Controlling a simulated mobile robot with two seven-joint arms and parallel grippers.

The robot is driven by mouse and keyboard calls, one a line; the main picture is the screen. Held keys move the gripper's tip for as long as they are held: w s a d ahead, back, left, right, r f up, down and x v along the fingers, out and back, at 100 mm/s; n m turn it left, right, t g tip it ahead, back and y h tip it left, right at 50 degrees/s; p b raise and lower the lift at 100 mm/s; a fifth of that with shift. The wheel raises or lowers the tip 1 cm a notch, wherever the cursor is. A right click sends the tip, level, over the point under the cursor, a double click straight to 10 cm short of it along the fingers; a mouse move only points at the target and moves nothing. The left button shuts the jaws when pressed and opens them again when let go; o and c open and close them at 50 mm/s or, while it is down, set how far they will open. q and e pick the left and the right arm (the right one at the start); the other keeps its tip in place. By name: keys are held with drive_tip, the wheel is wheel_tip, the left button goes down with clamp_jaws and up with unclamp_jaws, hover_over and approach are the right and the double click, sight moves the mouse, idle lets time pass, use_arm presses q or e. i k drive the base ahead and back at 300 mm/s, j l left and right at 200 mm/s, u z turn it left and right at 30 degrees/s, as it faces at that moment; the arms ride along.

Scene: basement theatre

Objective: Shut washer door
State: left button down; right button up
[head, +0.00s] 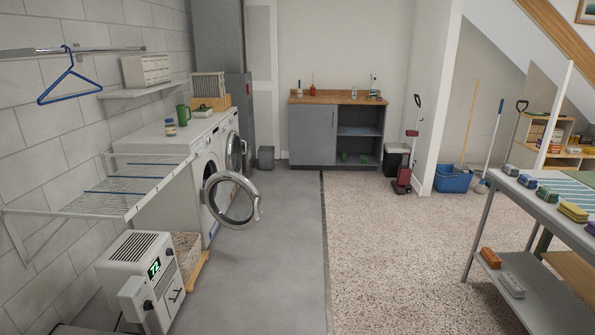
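The white washer (180,190) stands against the left wall in the head view, facing right. Its round door (254,214), a glass porthole with a pale ring, hangs wide open and sticks out over the grey floor. The drum opening shows dark behind the door, partly covered by it. A second white front-loading machine (230,128) stands just beyond, with its own round door on its front; I cannot tell if that one is fully shut. Neither of my grippers is in view.
A white dehumidifier-like box (140,275) stands in the near left, below a wire drying rack (120,190). The grey floor (270,280) right of the washer is clear. A workbench (555,215) with several brushes and sponges is at right. A grey cabinet (312,135) stands at the back.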

sight(207, 192)
drive_tip(key=i, duration=1.35)
drive_tip(key=i+u, duration=0.15)
drive_tip(key=i, duration=0.5)
drive_tip(key=i+l+u, duration=0.15)
drive_tip(key=i, duration=0.45)
drive_tip(key=i+l+u, duration=0.2)
drive_tip(key=i, duration=0.35)
drive_tip(key=i+l+u, duration=0.2)
drive_tip(key=i+l, duration=0.3)
